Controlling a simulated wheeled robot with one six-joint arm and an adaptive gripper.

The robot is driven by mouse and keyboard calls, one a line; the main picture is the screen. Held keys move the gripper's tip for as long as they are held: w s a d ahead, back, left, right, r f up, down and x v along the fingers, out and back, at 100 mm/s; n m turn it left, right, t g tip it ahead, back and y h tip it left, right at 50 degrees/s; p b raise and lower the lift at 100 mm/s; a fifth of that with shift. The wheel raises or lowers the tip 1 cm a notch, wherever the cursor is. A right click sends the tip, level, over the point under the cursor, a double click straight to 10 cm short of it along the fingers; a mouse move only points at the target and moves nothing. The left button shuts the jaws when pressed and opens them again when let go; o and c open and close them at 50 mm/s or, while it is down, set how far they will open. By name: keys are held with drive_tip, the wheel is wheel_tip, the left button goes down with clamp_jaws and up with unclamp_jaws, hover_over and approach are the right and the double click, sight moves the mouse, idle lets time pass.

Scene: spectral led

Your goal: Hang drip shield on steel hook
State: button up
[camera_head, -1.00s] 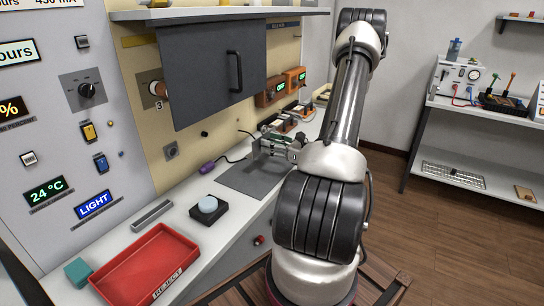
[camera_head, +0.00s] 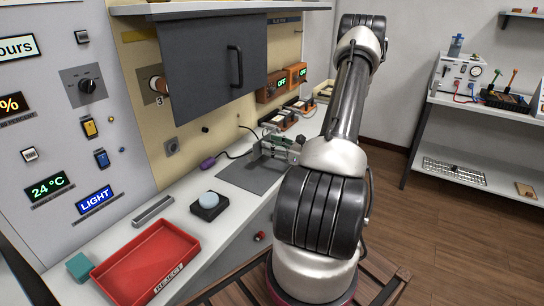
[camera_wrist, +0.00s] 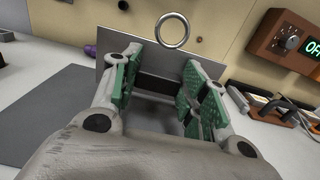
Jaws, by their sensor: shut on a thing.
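My gripper (camera_wrist: 160,82) is shut on the drip shield (camera_wrist: 115,48), a thin grey plate with a steel ring (camera_wrist: 172,31) standing up from its top edge. In the wrist view the plate lies between the green finger pads, with the ring above and between the fingers. The fingers hide much of the plate. In the head view my gripper (camera_head: 277,150) is over the bench, near the beige back wall; the shield is too small to make out there. I cannot clearly pick out the steel hook in either view; a small dark knob (camera_head: 205,129) sits on the wall.
A dark grey cabinet door (camera_head: 212,72) hangs above the bench. A grey mat (camera_head: 240,180) lies below my gripper. A red tray (camera_head: 190,262) and a black block with a pale blue dome (camera_head: 209,199) are nearer.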

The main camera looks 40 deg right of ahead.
drive_tip(key=shift+f, duration=1.9)
drive_tip(key=shift+f, duration=0.1)
drive_tip(key=shift+f, duration=0.1)
drive_tip(key=o, duration=1.1)
drive_tip(key=shift+c, duration=0.2)
